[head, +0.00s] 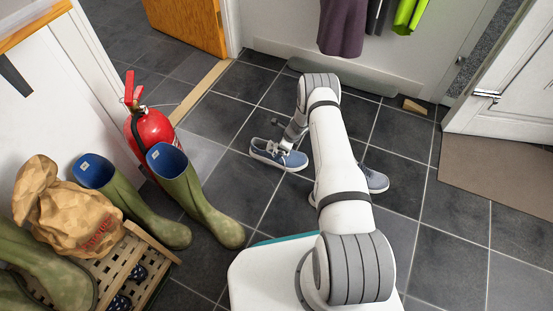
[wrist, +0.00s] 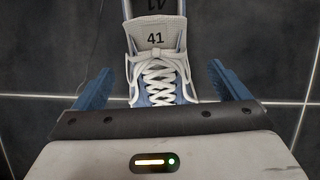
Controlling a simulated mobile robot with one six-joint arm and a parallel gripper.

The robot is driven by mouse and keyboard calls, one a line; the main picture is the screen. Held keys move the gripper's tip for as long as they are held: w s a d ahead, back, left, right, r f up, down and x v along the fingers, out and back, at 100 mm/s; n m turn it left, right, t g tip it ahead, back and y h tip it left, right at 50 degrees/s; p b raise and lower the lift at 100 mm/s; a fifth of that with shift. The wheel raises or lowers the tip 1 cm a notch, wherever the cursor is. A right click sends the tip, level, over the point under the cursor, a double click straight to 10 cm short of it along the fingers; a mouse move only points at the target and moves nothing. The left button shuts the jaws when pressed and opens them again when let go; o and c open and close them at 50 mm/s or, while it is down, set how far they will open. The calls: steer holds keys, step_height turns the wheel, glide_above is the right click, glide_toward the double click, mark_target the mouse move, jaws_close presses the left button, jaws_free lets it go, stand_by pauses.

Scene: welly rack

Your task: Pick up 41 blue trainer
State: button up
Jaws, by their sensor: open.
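A blue trainer (head: 268,154) with a white sole lies on the dark tiled floor, left of my arm in the head view. In the wrist view the trainer (wrist: 160,60) has white laces, and its grey tongue is marked 41. My gripper (wrist: 161,78) is open, with one blue finger on each side of the laced part and a gap to each. In the head view my gripper (head: 290,143) is at the trainer, partly covering it. A second blue trainer (head: 376,180) is partly hidden behind my arm; its number does not show.
Green wellies (head: 185,190) and a slatted wooden rack (head: 150,255) with a brown sack (head: 80,215) stand at the left. A red fire extinguisher (head: 152,130) is behind them. A wooden wedge (head: 414,106) and a brown mat (head: 495,180) lie at the right. Floor around the trainer is clear.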

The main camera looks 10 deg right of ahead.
steer(key=shift+w+a+f, duration=0.1)
steer(key=shift+a+f, duration=0.05)
steer(key=shift+f, duration=0.35)
steer(key=shift+r, duration=0.1)
steer(key=shift+c, duration=0.4)
steer(key=c, duration=1.5)
